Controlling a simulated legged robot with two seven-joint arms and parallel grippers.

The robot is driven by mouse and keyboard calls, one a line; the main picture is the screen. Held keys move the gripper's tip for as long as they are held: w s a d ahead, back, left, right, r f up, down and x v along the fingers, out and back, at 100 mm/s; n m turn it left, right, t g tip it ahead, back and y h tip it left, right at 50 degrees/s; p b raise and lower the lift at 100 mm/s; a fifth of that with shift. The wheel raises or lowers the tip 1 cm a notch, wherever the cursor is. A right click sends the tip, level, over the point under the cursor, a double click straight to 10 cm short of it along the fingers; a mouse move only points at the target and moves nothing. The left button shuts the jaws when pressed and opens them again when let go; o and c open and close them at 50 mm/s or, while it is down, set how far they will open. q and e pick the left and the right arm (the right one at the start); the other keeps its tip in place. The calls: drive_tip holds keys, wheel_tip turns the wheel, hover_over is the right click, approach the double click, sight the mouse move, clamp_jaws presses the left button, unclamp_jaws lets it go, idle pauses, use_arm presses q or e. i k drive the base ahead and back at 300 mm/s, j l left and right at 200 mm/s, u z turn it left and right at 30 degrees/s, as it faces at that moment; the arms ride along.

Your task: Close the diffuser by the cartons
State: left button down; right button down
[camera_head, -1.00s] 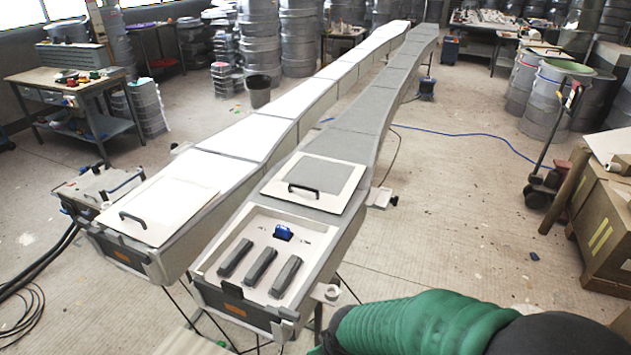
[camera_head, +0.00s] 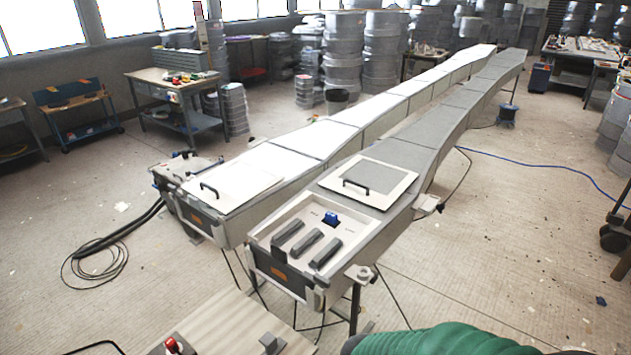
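Two long moulds run side by side into the distance. The right one, the grey diffuser (camera_head: 375,221), was nearer the cartons in the earlier frame; no cartons show now. Its near end has an open shallow recess with three dark grey bars (camera_head: 307,244) and a blue handle-like part (camera_head: 331,218). A square panel with a black handle (camera_head: 368,183) lies behind the recess, leaving it uncovered. On the left white mould (camera_head: 285,161), a similar panel (camera_head: 235,187) covers the near end. Neither gripper shows. A green sleeve, apparently on my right arm, enters at the bottom.
A board (camera_head: 235,325) with a red-topped part (camera_head: 174,346) stands low in front. Black hoses (camera_head: 125,232) coil on the floor at left. A bracket (camera_head: 362,274) juts from the grey mould's right side. Open floor lies right, crossed by a blue cable (camera_head: 560,165).

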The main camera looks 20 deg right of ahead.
sight(376, 184)
drive_tip(key=i+l+u, duration=0.2)
drive_tip(key=l, duration=0.2)
drive_tip(key=i+l+u, duration=0.2)
drive_tip(key=l, duration=0.2)
drive_tip(key=l+u, duration=0.2)
drive_tip(key=l, duration=0.2)
drive_tip(key=i+l+u, duration=0.2)
drive_tip(key=l, duration=0.25)
drive_tip(key=k, duration=0.05)
